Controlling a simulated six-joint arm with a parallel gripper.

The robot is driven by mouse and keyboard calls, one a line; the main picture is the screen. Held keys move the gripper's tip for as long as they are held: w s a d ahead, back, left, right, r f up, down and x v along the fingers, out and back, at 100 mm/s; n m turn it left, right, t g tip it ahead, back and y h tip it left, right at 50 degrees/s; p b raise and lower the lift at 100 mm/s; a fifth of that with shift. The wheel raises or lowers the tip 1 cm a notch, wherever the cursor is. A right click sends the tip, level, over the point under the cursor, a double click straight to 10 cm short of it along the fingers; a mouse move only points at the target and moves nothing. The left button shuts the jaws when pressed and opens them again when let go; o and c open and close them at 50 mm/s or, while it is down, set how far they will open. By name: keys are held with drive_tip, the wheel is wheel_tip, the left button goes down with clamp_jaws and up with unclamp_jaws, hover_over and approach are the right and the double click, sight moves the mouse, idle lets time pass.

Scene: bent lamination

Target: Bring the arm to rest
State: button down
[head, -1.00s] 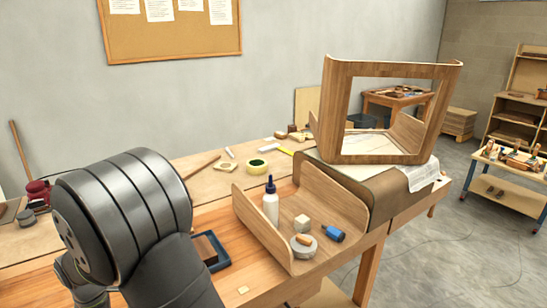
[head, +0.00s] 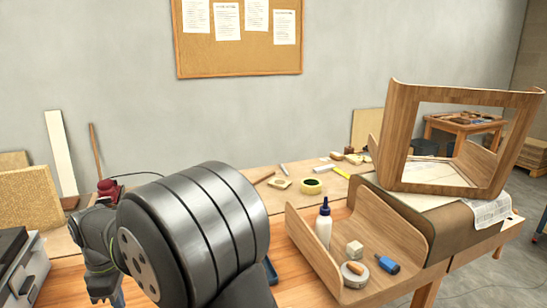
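My arm fills the lower left of the head view, its large dark grey joint in front of the bench. The far end of my arm, with my gripper (head: 106,291), hangs down at the lower left beside that joint. Its fingers are too small and partly hidden to tell whether they are open or shut. A bent wooden tray (head: 408,226) stands on the bench to the right of my arm, apart from it. It holds a white bottle with a dark cap (head: 323,230), a pale block (head: 354,249), a tape roll (head: 355,275) and a blue-handled tool (head: 388,264).
A bent wooden frame (head: 398,130) stands on a brown curved form (head: 459,226) at the right. A yellow tape roll (head: 311,187) and small tools lie behind the tray. A red-topped item (head: 108,187) and boards (head: 62,153) are at the left. A grey machine (head: 22,265) stands at lower left.

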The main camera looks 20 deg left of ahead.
drive_tip(key=shift+w+d+r+m, duration=0.25)
drive_tip(key=shift+w+r+m, duration=0.1)
drive_tip(key=shift+r+m, duration=0.25)
drive_tip(key=shift+w+d+r+m, duration=0.25)
drive_tip(key=shift+w+r+m, duration=0.15)
drive_tip(key=shift+m, duration=0.35)
drive_tip(key=shift+w+d+r+m, duration=0.25)
drive_tip(key=shift+w+r+m, duration=0.05)
drive_tip(key=shift+r+m, duration=0.35)
